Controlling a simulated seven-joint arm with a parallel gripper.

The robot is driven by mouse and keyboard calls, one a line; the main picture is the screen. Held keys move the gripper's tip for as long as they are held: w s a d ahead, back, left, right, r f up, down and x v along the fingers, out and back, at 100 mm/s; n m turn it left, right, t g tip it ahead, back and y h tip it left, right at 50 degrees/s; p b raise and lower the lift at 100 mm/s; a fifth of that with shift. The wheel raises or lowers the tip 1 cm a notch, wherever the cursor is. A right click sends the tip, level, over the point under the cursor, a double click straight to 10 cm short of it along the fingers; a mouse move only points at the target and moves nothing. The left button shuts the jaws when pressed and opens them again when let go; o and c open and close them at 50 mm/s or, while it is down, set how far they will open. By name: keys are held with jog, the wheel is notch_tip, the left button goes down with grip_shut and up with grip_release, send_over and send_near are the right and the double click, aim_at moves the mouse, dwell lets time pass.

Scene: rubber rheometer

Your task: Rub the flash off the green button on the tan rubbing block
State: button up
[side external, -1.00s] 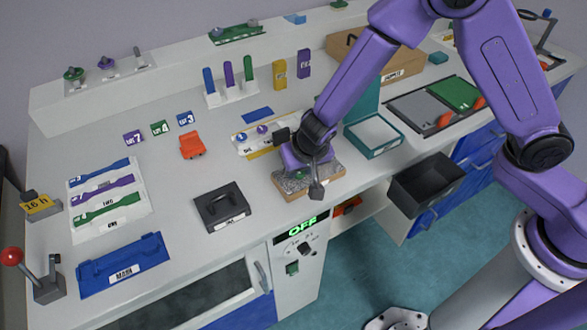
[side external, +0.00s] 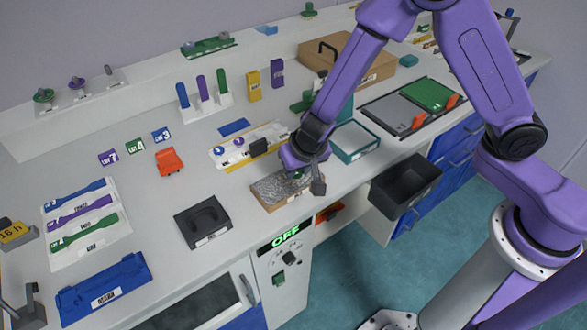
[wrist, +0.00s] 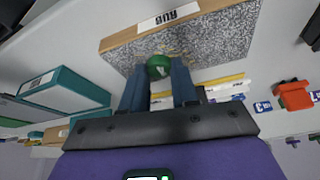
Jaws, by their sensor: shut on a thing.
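The tan rubbing block (side external: 282,204) has a grey speckled top and lies near the bench's front edge. In the wrist view its tan edge (wrist: 114,43) and RUB label show above the speckled face. My gripper (side external: 298,174) is low over the block's right part. In the wrist view my gripper (wrist: 158,72) has its two dark fingers shut on the green button (wrist: 158,65). The button is round and dark green, in front of the speckled surface. I cannot tell if it touches that surface. Any flash on the button is too small to make out clearly.
A teal box (side external: 352,143) stands behind right, and a dark open bin (side external: 405,190) hangs at the front right. An OFF display (side external: 286,238) is below.

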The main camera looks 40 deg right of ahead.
aim_at(266, 189)
jog(key=shift+d+f, duration=0.1)
jog(key=shift+d, duration=1.5)
jog(key=shift+a, duration=2.1)
jog(key=shift+s+a, duration=0.2)
jog(key=shift+a, duration=2.45)
jog(key=shift+w+a, duration=0.1)
jog(key=shift+a, duration=0.8)
jog(key=shift+r, duration=0.2)
notch_tip(266, 189, up, 7)
jog(key=shift+d, duration=0.2)
jog(key=shift+w, duration=0.1)
